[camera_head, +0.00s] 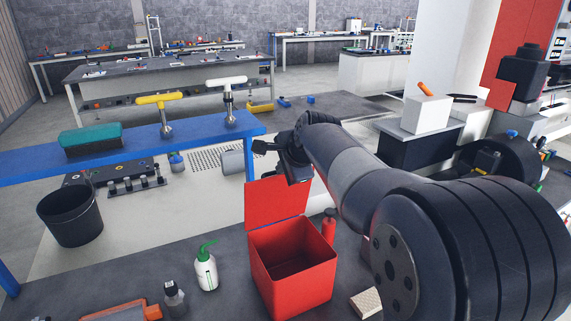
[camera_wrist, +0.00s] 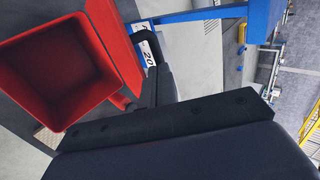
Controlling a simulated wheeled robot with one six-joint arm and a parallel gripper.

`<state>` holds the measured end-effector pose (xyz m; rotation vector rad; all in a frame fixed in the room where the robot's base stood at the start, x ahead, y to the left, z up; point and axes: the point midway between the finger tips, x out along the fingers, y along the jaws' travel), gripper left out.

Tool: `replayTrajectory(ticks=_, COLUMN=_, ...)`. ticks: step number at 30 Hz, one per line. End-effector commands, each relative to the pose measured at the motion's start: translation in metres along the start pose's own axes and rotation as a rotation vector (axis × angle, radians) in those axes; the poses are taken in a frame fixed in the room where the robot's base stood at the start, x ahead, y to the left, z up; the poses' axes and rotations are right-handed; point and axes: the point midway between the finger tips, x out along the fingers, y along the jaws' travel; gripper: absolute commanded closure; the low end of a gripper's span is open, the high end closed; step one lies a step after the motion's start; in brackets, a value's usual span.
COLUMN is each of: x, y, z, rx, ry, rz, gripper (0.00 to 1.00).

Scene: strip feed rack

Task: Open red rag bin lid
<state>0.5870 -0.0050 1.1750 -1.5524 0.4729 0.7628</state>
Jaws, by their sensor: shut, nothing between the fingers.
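The red rag bin (camera_head: 292,285) stands on the grey bench top in the head view, and its inside looks empty. Its red lid (camera_head: 275,203) stands up, tilted open, along the bin's far edge. My gripper (camera_head: 263,149) is shut, just above and behind the lid's upper edge. In the wrist view the open bin (camera_wrist: 52,75) fills the left side and the lid (camera_wrist: 115,42) shows edge-on beside it. My gripper's dark fingers (camera_wrist: 153,88) are shut near the lid; I cannot tell whether they touch it. A black curved handle (camera_wrist: 153,42) shows beside the lid.
A white bottle with a green spout (camera_head: 206,270) and a small grey bottle (camera_head: 174,298) stand left of the bin. A red cylinder (camera_head: 329,225) is close to its right. A black bucket (camera_head: 70,218) stands at left.

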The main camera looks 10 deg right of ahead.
Motion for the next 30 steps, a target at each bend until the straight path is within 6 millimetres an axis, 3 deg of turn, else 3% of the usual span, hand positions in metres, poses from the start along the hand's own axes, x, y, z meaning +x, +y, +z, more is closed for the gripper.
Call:
replayTrajectory(ticks=8, x=0.0, y=-0.001, z=0.0, rx=0.0, ry=0.0, rz=0.001, gripper=1.0)
replayTrajectory(ticks=20, x=0.007, y=-0.02, z=0.0, rx=-0.001, ry=-0.001, rz=0.089, gripper=1.0)
replayTrajectory(ticks=25, x=0.02, y=-0.032, z=0.0, rx=-0.002, ry=-0.001, rz=0.125, gripper=1.0)
replayTrajectory(ticks=30, x=0.045, y=-0.049, z=0.0, rx=0.0, ry=-0.001, rz=0.124, gripper=1.0)
